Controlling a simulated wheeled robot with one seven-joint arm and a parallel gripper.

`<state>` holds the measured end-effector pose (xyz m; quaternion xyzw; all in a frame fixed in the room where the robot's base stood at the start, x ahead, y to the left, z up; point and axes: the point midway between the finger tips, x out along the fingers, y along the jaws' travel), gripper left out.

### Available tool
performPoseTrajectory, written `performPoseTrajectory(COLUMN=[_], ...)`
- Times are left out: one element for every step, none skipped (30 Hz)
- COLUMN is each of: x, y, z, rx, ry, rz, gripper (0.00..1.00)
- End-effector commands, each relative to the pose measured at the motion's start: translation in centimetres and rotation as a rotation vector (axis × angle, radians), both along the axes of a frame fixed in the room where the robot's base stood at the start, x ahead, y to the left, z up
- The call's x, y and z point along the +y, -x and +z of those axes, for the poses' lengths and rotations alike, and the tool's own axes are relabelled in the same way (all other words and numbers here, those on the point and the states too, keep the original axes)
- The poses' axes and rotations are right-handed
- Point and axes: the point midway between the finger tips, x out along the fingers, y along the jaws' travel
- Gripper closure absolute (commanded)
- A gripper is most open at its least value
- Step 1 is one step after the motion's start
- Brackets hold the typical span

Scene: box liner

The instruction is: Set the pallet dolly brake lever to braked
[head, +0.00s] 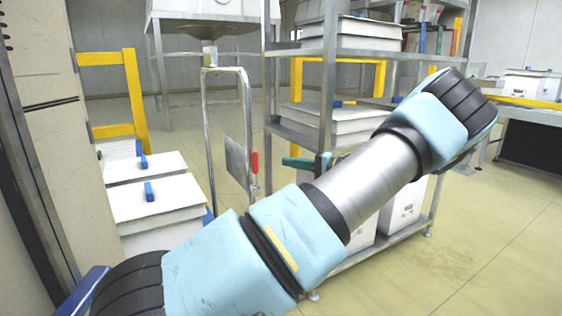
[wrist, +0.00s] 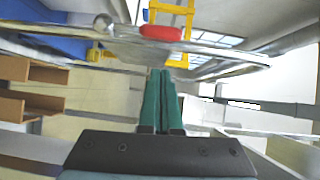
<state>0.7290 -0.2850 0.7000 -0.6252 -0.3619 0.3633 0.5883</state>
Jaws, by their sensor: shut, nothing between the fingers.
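The pallet dolly's tubular metal handle frame (head: 207,130) stands left of centre in the head view, with a grey plate (head: 237,160) between its uprights. The brake lever's red grip (head: 254,162) shows beside the right upright and looks about upright. In the wrist view the red grip (wrist: 161,33) lies just beyond my fingertips, along a metal bar (wrist: 215,48). My gripper (head: 285,161) has green fingers pointing left at the red grip, with a small gap between. In the wrist view my gripper (wrist: 160,71) is shut and empty. The lever's lower end is unclear.
A grey metal rack (head: 328,90) with white boxes stands close behind and right of my gripper. White lidded boxes (head: 155,200) are stacked at the left, near a yellow frame (head: 137,95). Open floor (head: 480,230) lies at the right.

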Motion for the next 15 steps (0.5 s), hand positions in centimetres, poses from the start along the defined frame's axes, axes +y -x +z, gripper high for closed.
performPoseTrajectory(x=[-1.1, -1.6, -2.2, -2.7, -3.2, -3.7, -4.1, -4.4, -4.8, -5.1, -5.3, -5.5, -5.6, -5.7, -5.8], y=[0.5, 0.8, 1.1, 1.4, 1.6, 1.9, 2.1, 2.3, 2.6, 2.7, 2.8, 2.9, 3.0, 3.0, 3.1], z=[0.0, 0.0, 0.0, 0.1, 0.1, 0.1, 0.0, 0.0, 0.0, 0.0, 0.0, 0.0, 0.0, 0.0, 0.0], rx=[0.001, 0.000, 0.000, 0.001, 0.000, 0.001, 0.000, 0.000, 0.000, 0.001, 0.001, 0.000, 0.000, 0.000, 0.001], ry=[-0.001, 0.000, 0.000, -0.001, -0.001, 0.000, 0.001, 0.000, -0.001, -0.001, -0.001, 0.001, 0.001, 0.001, 0.000], rz=[-0.005, -0.004, -0.004, -0.005, -0.004, -0.004, -0.004, -0.003, -0.003, -0.003, -0.003, -0.002, -0.002, -0.001, -0.001], gripper=[1.00, 1.00, 1.00, 1.00, 1.00, 1.00, 1.00, 1.00, 1.00, 1.00, 1.00, 1.00, 1.00, 1.00, 1.00])
